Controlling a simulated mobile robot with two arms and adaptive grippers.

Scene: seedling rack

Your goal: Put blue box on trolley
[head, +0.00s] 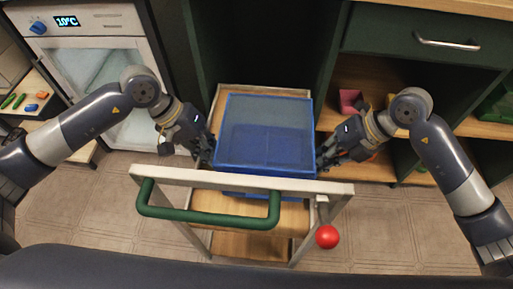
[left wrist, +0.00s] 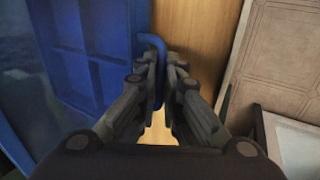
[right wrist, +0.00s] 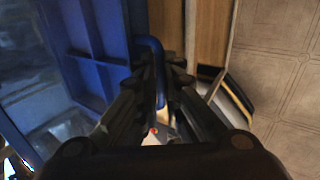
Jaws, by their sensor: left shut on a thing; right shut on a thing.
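The blue box (head: 265,135) has a see-through top and is over the top of the trolley (head: 240,181). Whether its base touches the trolley's wooden shelf cannot be told. My left gripper (head: 208,152) is at the box's left side and shut on its blue handle, which shows between the fingers in the left wrist view (left wrist: 157,72). My right gripper (head: 322,156) is at the box's right side and shut on the other blue handle, seen in the right wrist view (right wrist: 152,62). The trolley has a green push handle (head: 208,218) facing me.
A red ball (head: 327,237) is at the trolley's front right corner. A white appliance (head: 95,60) with a 10°C display stands at the left. A dark green cabinet with a drawer (head: 425,45) and wooden shelves is at the right. Tiled floor (head: 90,215) is clear at both sides.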

